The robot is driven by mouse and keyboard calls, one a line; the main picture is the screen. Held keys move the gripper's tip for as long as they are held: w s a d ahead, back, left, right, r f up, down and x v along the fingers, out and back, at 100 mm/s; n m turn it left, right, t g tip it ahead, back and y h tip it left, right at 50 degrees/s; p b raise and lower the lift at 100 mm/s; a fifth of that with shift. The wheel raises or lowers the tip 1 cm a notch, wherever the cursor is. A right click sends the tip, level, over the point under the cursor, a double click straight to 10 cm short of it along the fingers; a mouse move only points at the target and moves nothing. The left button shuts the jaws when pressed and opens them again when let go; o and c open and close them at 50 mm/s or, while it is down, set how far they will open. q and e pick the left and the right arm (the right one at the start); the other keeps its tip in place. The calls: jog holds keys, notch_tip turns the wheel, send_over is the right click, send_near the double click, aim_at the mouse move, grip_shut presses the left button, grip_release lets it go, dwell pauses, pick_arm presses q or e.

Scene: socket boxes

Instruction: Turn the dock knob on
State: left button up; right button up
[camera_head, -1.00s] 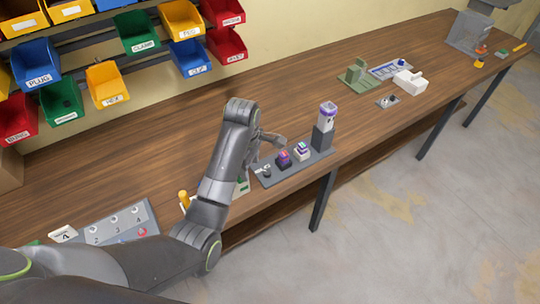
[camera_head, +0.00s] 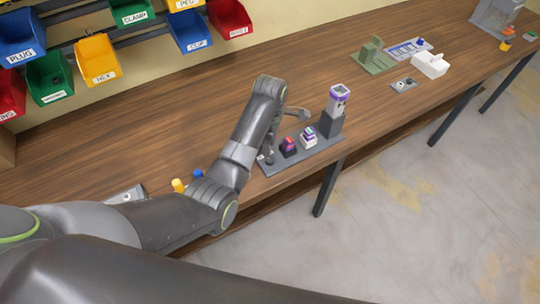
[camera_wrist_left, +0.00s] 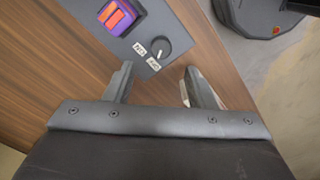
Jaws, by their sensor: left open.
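The dock is a grey base plate (camera_head: 318,149) at the table's front edge, with an upright purple-and-white device (camera_head: 338,99) at its right end. The left wrist view shows part of the plate (camera_wrist_left: 172,20) with the dock knob (camera_wrist_left: 158,46), a dark round dial with a pale pointer mark. Two small white labels (camera_wrist_left: 146,56) sit beside the knob; I cannot read them surely. My left gripper (camera_wrist_left: 159,72) is open and empty, its fingertips on either side just short of the knob, apart from it. In the head view my arm hides most of the hand and the knob. My right gripper is not in view.
Two purple-topped blocks sit on the plate, one dark (camera_head: 288,146) and one white (camera_head: 308,137). Yellow (camera_head: 178,185) and blue (camera_head: 198,174) pieces stand close by my arm. A green stand (camera_head: 373,56) and white box (camera_head: 430,65) are farther right. The table behind the dock is clear.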

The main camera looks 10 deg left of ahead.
aim_at(270, 158)
pick_arm(q)
jog(key=f, duration=0.3)
jog(key=shift+s+f, duration=0.15)
jog(key=shift+s, duration=0.05)
notch_tip(270, 158, down, 2)
jog(key=shift+f, duration=1)
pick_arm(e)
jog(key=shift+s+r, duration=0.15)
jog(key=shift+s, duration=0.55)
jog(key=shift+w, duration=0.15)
pick_arm(q)
jog(key=shift+w, duration=0.1)
jog(key=shift+c, duration=0.5)
jog(key=c, duration=0.9)
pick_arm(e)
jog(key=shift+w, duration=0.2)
